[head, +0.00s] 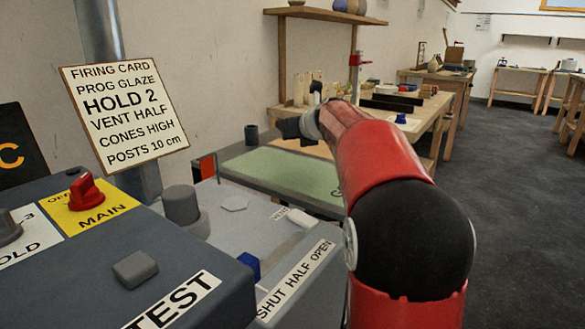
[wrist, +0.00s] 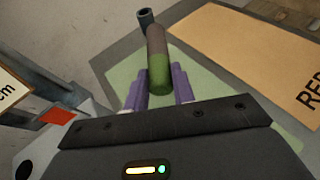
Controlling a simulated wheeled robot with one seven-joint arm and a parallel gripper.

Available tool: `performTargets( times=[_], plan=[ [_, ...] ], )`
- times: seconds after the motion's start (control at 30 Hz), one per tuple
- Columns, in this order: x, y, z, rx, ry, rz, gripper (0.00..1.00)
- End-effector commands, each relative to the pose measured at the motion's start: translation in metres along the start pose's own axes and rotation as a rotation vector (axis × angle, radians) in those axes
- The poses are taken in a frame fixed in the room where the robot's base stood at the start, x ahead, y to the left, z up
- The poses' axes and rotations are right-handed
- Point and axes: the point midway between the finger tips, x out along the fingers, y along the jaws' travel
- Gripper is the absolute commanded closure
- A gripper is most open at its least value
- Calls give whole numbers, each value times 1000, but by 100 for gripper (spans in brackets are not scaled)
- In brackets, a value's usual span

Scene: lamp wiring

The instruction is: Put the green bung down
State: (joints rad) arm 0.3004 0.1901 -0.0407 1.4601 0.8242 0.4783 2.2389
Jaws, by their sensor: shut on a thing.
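In the wrist view the green bung (wrist: 158,68), a cylinder with a green lower part and a brownish upper part, stands out between the purple fingers of my gripper (wrist: 158,88). The fingers are shut on it. In the head view my gripper (head: 290,128) is over the far part of the bench with the green mat (head: 275,172); I cannot make out the bung there. The green mat also shows under the fingers in the wrist view (wrist: 203,120). I cannot tell whether the bung touches anything below it.
A tan panel (wrist: 245,50) lies to the right. The control box (head: 140,245) and firing card (head: 124,117) are at the left.

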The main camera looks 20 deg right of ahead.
Motion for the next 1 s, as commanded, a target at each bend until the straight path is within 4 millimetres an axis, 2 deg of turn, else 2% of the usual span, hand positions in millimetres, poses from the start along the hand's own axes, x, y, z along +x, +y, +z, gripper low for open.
performTargets(
  times=[0.03, 0.1, 0.2, 0.43, 0.6, 1.0],
  plan=[
    [5, -1, -14, 5, 4, -2, 100],
    [12, -1, -30, 5, 4, -1, 100],
    [19, -1, -47, 5, 3, -2, 100],
    [26, -1, -64, 2, 1, -1, 100],
    [38, -1, -91, 2, 0, -1, 100],
    [40, 0, -95, 0, 0, -1, 100]
  ],
)
